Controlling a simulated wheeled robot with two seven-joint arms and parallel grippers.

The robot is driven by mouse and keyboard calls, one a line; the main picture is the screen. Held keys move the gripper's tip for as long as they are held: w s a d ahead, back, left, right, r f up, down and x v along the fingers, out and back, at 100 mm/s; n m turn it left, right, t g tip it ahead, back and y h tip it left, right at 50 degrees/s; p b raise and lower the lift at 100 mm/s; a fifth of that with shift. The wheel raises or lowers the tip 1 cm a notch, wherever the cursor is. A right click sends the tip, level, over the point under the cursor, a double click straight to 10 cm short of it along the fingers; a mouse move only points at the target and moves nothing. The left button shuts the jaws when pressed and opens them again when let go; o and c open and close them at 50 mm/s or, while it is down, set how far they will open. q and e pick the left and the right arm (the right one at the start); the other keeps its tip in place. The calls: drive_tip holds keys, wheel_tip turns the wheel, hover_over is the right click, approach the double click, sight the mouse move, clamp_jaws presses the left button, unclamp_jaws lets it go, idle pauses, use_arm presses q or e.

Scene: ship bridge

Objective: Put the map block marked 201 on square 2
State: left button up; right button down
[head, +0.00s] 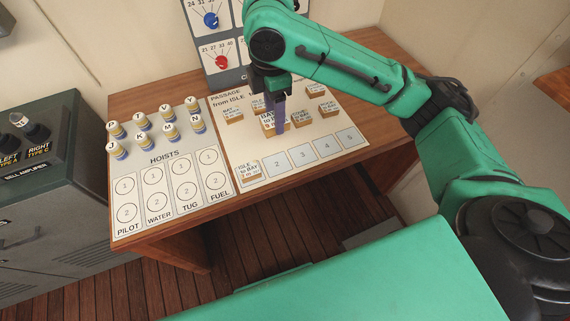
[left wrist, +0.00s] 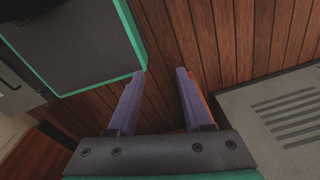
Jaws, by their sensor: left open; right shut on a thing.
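My right gripper (head: 277,125) is shut on a wooden map block (head: 267,126) with a white label on the passage board (head: 228,145). The label begins "BAY to"; the fingers hide part of it and its number is too small to read. The block looks larger than its neighbours; I cannot tell whether it touches the board. Square 2 (head: 277,163) is bare, in the front row. A block labelled "ISLE to BAY" (head: 249,173) sits on the leftmost square. My left gripper (left wrist: 162,73) is open and empty above the floor in the left wrist view.
Several other map blocks lie around the held one, among them one at left (head: 232,116) and one at right (head: 328,109). Squares 3 to 5 are bare. Several lettered cylinders stand on the hoists board (head: 164,160) at left. A dial panel (head: 222,58) rises behind.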

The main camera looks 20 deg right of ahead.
approach(277, 164)
wheel_tip(277, 164, down, 5)
drive_tip(key=shift+w+f+p, duration=0.15)
drive_tip(key=shift+f+p, duration=0.1)
drive_tip(key=shift+p, duration=0.35)
drive_tip(key=shift+f, duration=0.2)
use_arm(q)
drive_tip(key=shift+w+d+r, duration=0.35)
drive_tip(key=shift+w+d, duration=0.2)
drive_tip(key=shift+w, duration=0.15)
use_arm(e)
drive_tip(key=shift+c, duration=2.2)
unclamp_jaws()
drive_tip(key=shift+o, duration=0.9)
drive_tip(key=shift+f, duration=0.1)
